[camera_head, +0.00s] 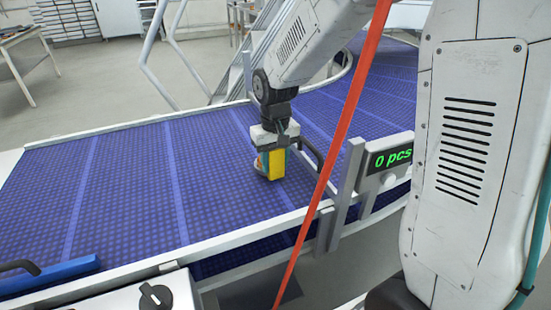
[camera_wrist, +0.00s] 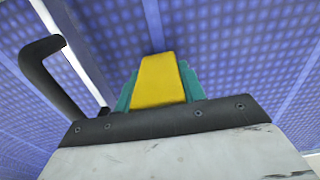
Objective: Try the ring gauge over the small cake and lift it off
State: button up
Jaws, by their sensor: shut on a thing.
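My gripper (camera_head: 270,168) points down low over the blue conveyor belt, with yellow and teal parts at its end. I cannot tell whether the held thing touches the belt.
The blue belt (camera_head: 130,185) is clear to the left of my gripper. A black bent handle (camera_head: 309,153) is close on its right. A display reading "0 pcs" (camera_head: 391,158) stands by the belt's near rail. A blue bar (camera_head: 55,275) lies at the near left.

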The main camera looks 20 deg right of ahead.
jog(key=shift+f, duration=0.75)
jog(key=shift+r, duration=0.1)
dwell(1.1)
jog(key=shift+r, duration=4.85)
